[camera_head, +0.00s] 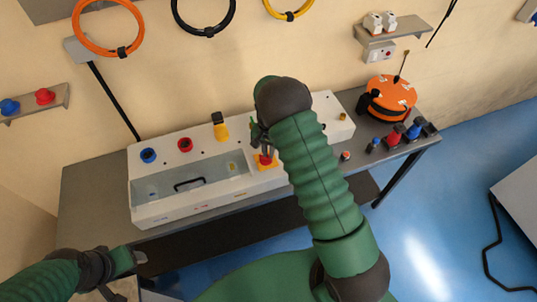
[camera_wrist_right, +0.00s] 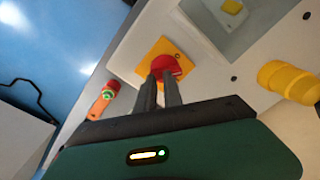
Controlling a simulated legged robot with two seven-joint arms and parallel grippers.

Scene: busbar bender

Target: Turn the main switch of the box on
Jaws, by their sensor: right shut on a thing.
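The white box (camera_head: 150,205) stands on the grey table. Its main switch is a red knob on a yellow square plate (camera_head: 266,166), on the right part of the box. In the right wrist view the red knob (camera_wrist_right: 166,65) sits on the yellow plate (camera_wrist_right: 155,50). My right gripper (camera_wrist_right: 160,82) is shut on the red knob, with its two fingers around the near side. The knob's exact angle is partly hidden by the fingers. My left gripper (camera_head: 138,257) is low at the left, away from the box; its finger opening is not clear.
A yellow connector (camera_head: 220,127) and blue (camera_head: 148,155) and red (camera_head: 185,145) sockets sit on the box. An orange cable reel (camera_head: 392,95) and several plugs stand at right on the table (camera_head: 85,190). Cable coils hang on the wall.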

